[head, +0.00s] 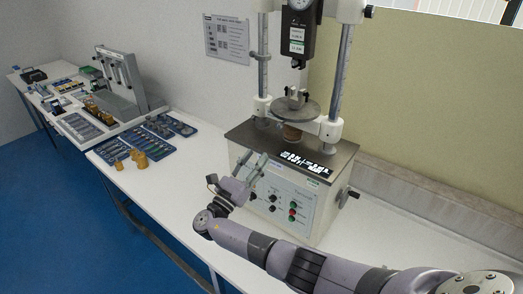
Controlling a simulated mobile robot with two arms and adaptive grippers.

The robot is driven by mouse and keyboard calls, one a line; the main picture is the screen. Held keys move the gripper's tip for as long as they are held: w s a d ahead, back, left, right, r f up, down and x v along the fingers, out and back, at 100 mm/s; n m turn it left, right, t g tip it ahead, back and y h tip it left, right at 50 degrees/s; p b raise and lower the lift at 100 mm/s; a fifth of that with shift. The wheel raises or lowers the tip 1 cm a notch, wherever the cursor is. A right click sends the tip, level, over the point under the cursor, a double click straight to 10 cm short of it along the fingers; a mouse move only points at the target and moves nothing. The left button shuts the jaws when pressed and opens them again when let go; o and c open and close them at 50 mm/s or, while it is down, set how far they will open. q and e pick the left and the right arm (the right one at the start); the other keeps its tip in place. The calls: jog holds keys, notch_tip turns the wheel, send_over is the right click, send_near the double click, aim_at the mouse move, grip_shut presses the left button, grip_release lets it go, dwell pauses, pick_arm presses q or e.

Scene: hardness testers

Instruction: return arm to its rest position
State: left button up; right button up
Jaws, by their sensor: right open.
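My right arm (320,265) comes in from the lower right and reaches left across the front of the table. Its gripper (256,164) is open and empty, with its fingers pointing up in front of the hardness tester (283,195). The fingers overlap the upper left of the tester's front panel; whether they touch it I cannot tell. My left gripper is not in view.
Blue trays (172,125) and brass pieces (139,158) lie left on the white table (190,190). Another bench (62,118) with equipment stands farther left.

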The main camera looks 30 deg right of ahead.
jog(key=shift+s+a+f, duration=0.1)
jog(key=shift+a, duration=0.1)
dwell(0.4)
